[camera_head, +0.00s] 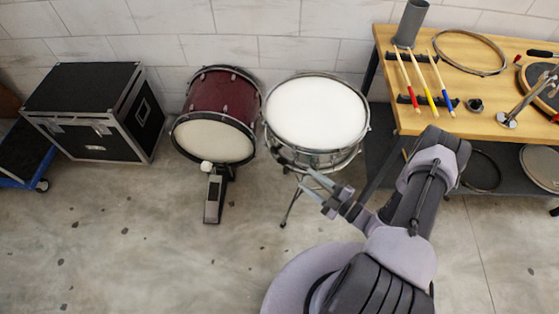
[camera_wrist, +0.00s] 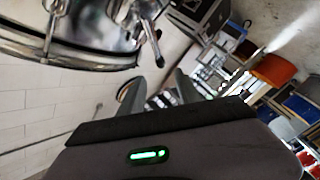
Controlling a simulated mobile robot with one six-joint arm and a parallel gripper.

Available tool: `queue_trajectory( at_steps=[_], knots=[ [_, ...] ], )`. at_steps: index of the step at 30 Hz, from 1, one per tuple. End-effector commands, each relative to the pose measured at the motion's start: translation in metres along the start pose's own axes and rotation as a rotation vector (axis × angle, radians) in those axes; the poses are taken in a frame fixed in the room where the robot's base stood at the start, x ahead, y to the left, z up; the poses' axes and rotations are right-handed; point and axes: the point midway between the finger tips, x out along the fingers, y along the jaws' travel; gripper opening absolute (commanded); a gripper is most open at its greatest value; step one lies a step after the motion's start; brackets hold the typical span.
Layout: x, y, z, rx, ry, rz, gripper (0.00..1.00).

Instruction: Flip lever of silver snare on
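The silver snare (camera_head: 316,157) stands on a stand, its white head facing up. In the wrist view its chrome shell (camera_wrist: 85,25) fills the upper left. A chrome fitting with a thin arm, which looks like the lever (camera_wrist: 150,38), sticks out from the shell there; its on or off position cannot be told. The lever is not distinct in the head view. My gripper (camera_head: 308,183) is just below and in front of the snare's rim. Its two fingers (camera_wrist: 158,88) are apart, with nothing seen between them. The lever appears beyond the fingers, with no visible contact.
A dark red bass drum (camera_head: 220,92) with a pedal (camera_head: 213,196) stands left of the snare. A black case (camera_head: 85,105) is farther left. A wooden bench (camera_head: 405,125) with drumsticks and hoops is at right. Floor in front of the drums is clear.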

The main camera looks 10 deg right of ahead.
Motion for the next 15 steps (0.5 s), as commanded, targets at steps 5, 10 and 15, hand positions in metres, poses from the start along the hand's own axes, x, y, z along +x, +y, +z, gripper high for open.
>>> queue_trajectory(
  at_steps=[5, 10, 15],
  knots=[
    [0.056, -0.004, 0.001, -0.005, 0.006, -0.006, 0.4],
    [0.096, -0.003, 0.0, -0.005, 0.006, -0.005, 0.4],
    [0.118, -0.002, 0.0, -0.005, 0.003, -0.004, 0.4]
  ],
)
